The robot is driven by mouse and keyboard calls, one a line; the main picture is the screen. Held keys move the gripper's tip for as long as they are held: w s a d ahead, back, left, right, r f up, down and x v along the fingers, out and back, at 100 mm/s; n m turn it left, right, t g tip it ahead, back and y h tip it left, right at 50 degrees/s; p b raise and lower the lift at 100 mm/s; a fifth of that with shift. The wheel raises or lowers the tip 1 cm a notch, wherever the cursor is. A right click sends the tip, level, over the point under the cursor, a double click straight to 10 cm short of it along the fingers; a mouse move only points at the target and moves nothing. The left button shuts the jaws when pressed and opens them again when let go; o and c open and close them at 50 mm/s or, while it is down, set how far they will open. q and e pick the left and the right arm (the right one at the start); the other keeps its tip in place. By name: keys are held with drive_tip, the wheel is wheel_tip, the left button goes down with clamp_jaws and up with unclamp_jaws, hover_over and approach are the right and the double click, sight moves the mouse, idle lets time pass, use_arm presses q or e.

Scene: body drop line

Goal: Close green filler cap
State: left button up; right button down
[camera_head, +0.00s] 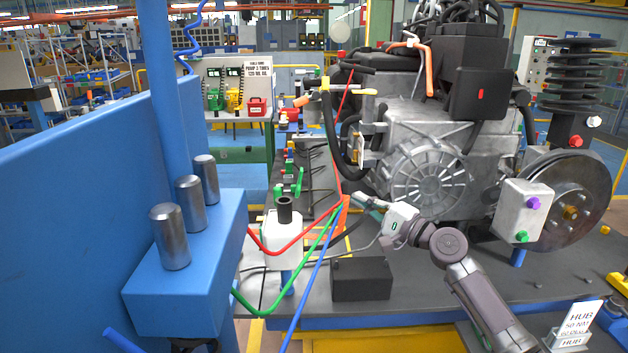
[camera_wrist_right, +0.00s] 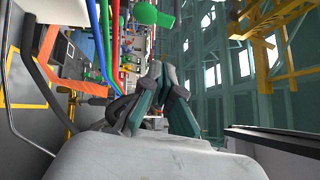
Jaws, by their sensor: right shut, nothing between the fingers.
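A small green part (camera_head: 289,190), which could be the filler cap, stands behind the black-topped white reservoir (camera_head: 283,243) in the head view. Its exact form and whether it is open are too small to tell. A green rounded part (camera_wrist_right: 146,14) shows at the top of the right wrist view, beyond my fingertips; I cannot tell whether it is the same one. My right gripper (camera_head: 360,200) is shut and empty, right of the reservoir and in front of the engine, apart from the green part. It also shows in the right wrist view (camera_wrist_right: 155,72). My left gripper is out of view.
Red, green and blue hoses (camera_head: 325,225) cross just left of my right gripper. The engine (camera_head: 440,150) stands behind it. A black box (camera_head: 361,279) sits below on the bench. A blue stand with steel cylinders (camera_head: 190,202) fills the left. A white box (camera_head: 523,210) with purple and green knobs is at right.

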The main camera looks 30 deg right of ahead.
drive_tip(key=p, duration=0.3)
approach(300, 184)
drive_tip(key=w+d+r, duration=0.2)
drive_tip(key=w+d, duration=0.2)
drive_tip(key=w, duration=0.1)
drive_tip(key=w+a+p, duration=0.2)
drive_tip(key=w+a, duration=0.1)
drive_tip(key=shift+a+r+p, duration=0.2)
drive_tip(key=shift+a+p, duration=0.05)
drive_tip(key=shift+p, duration=0.1)
drive_tip(key=shift+d, duration=0.15)
